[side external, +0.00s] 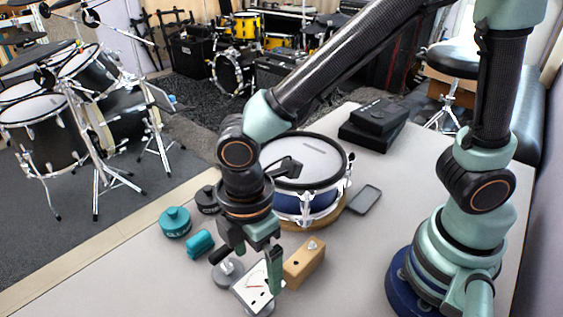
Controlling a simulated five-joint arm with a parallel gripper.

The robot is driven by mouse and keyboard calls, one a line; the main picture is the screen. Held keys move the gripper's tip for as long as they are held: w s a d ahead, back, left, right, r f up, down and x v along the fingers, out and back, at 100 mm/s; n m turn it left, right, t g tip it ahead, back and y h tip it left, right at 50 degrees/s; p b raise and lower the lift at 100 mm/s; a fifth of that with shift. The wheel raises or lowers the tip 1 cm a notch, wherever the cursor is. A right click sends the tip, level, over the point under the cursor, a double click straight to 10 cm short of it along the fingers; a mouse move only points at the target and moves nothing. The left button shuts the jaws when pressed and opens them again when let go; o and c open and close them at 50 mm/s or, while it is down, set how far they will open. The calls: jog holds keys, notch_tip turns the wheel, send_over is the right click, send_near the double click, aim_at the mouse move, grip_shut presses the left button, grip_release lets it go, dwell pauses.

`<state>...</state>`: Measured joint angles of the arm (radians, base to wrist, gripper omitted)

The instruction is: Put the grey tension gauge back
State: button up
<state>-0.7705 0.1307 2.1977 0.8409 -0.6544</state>
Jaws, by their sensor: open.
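A grey round piece with a small knob on top (227,273), which looks like the grey tension gauge, stands on the light table at the front centre. Beside it on the right is a tilted-looking white square with a red needle mark (257,289); I cannot tell whether the two are joined. My gripper (248,274) points down over them, its jaws open, one finger near the grey piece and the other at the right edge of the white square. The fingers hide part of both. I cannot tell whether they touch.
A blue snare drum (301,206) stands close behind my gripper. A wooden block (305,263) is just right, a teal cylinder (200,243) left. Teal (175,223) and black (207,200) round pieces stand farther left.

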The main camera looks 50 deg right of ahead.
jog(key=shift+d+r, duration=0.1)
jog(key=shift+r, duration=0.65)
jog(key=w+d+r+m+t, duration=0.2)
jog(key=d+r+m, duration=0.4)
jog(key=d, duration=0.5)
jog(key=w+d+r+m+t, duration=0.3)
jog(key=d+r+m, duration=0.3)
jog(key=d+m, duration=0.4)
jog(key=shift+d+r+t, duration=0.15)
jog(key=shift+d+t, duration=0.25)
jog(key=shift+d, duration=0.45)
